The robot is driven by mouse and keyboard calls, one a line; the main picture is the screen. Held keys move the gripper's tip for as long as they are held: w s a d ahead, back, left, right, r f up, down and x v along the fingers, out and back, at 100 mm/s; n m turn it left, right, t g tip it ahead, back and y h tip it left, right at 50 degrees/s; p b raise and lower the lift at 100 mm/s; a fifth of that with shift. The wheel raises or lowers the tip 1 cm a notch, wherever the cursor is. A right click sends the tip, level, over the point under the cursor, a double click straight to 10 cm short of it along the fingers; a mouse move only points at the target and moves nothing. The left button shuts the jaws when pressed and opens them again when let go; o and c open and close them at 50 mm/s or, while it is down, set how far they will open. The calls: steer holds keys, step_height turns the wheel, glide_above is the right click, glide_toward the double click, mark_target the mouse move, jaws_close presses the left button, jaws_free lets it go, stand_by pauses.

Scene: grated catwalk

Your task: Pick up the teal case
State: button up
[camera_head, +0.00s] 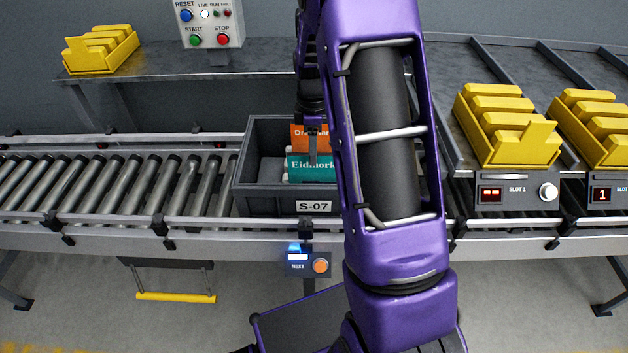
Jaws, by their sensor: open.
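The teal case (308,168) has white lettering and lies in the grey crate (240,186) labelled S-07 on the roller conveyor. An orange case (299,138) stands just behind it in the same crate. My purple arm hides the right side of the crate and the right part of both cases.
The roller conveyor (110,186) left of the crate is empty. Yellow bins (507,145) with yellow contents stand at right above slot displays (500,193). Another yellow bin (100,60) sits on the back shelf. A button panel (210,25) stands behind, and a NEXT button box (308,264) in front.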

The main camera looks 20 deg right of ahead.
mark_target(314, 170)
step_height(314, 170, down, 7)
steer(key=shift+d+f, duration=0.1)
steer(key=shift+f, duration=0.05)
stand_by(0.4)
steer(key=shift+c, duration=0.3)
jaws_close()
